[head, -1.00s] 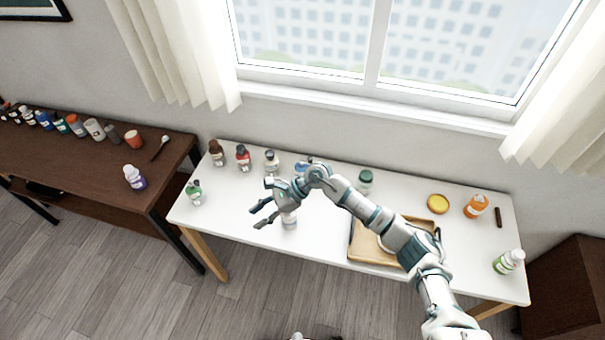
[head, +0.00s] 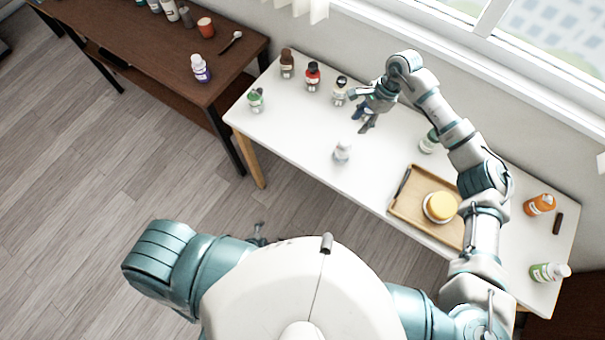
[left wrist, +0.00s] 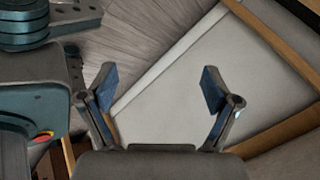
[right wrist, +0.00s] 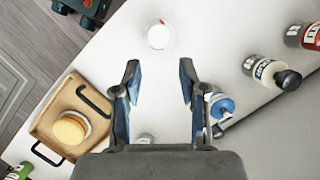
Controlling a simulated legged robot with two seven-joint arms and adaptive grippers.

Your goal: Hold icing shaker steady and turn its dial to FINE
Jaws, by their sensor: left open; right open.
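A small white shaker (head: 342,152) stands upright near the front edge of the white table. The right wrist view shows it from above as a white round top with a red mark (right wrist: 160,36); no dial lettering is legible. My right gripper (head: 364,114) is open and empty, behind and to the right of the shaker in the head view. In the right wrist view its fingers (right wrist: 158,88) are apart, with the shaker beyond their tips. My left gripper (head: 258,236) is low, in front of the table. Its fingers (left wrist: 160,85) are open and empty, facing the table's underside.
A wooden tray (head: 404,206) holding a yellow-topped round item (head: 440,207) lies right of the shaker. Several bottles line the table's back left, and a blue-topped one (right wrist: 221,108) is close to my right finger. Table around the shaker is clear.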

